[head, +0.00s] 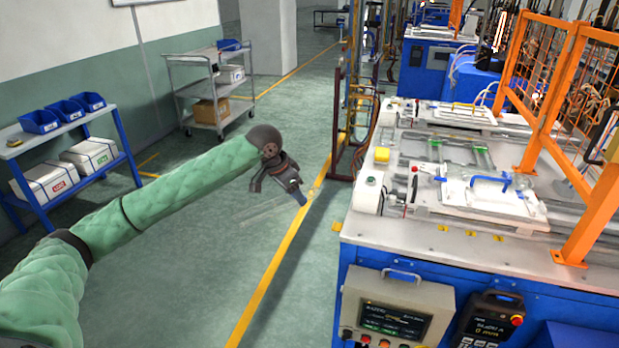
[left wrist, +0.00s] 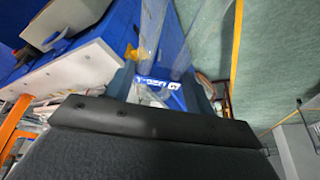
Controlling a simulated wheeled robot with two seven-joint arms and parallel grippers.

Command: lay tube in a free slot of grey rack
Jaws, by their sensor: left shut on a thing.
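My left gripper (head: 302,196) hangs over the floor aisle, left of the blue machine, pointing down and to the right. It is shut on a clear glass tube (head: 262,212), which shows only as faint pale lines reaching down and left of the fingertips. The tube is roughly level and clear of the machine. In the left wrist view the fingers (left wrist: 163,88) show beyond the dark gripper body, with a see-through band of the tube between and above them. I cannot make out a grey rack for certain in either view. My right gripper is not in view.
A blue shelf (head: 45,205) and a grey cart (head: 211,88) stand left. The aisle is free.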

